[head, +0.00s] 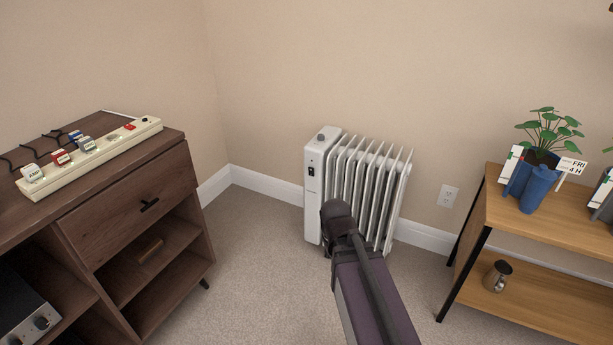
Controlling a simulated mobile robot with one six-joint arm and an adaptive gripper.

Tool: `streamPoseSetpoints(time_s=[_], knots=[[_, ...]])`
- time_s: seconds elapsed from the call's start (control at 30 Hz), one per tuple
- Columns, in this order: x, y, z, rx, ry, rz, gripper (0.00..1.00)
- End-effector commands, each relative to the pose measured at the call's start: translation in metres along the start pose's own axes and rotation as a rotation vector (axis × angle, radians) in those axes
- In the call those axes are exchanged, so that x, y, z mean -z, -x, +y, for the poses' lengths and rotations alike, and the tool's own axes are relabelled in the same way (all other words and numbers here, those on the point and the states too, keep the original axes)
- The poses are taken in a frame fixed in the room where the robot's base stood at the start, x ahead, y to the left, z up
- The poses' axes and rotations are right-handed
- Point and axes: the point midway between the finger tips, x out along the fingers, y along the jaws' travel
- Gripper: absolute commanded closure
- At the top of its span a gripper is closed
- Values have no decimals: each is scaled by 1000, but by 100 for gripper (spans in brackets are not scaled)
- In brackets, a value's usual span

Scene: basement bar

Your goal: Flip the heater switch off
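A white oil-filled radiator heater (313,205) stands on the carpet against the back wall, with upright fins to the right of its control panel. A small dark switch (311,172) shows on the front of the panel, and a grey knob sits near its top. I cannot read the switch position. My purple and black arm reaches up from the bottom and covers the lower middle of the heater.
A dark wooden cabinet (125,220) at left bears a cream power strip (60,181) with several plugs and a red switch (130,127). A wooden shelf (500,212) at right holds a plant (548,130) and a metal cup (497,276). Carpet lies clear between cabinet and heater.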

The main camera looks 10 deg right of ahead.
Motion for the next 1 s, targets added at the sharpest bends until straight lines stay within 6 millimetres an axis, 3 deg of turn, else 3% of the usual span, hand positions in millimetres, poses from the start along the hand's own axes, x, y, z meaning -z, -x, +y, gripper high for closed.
streamPoseSetpoints(time_s=[0.3, 0.53, 0.77, 1.0], knots=[[85, -32, 21, -331, 482, 71, 100], [160, -36, 25, -659, 937, 37, 100], [236, -28, 9, -1004, 1383, -104, 100], [300, -13, -26, -1327, 1761, -346, 100]])
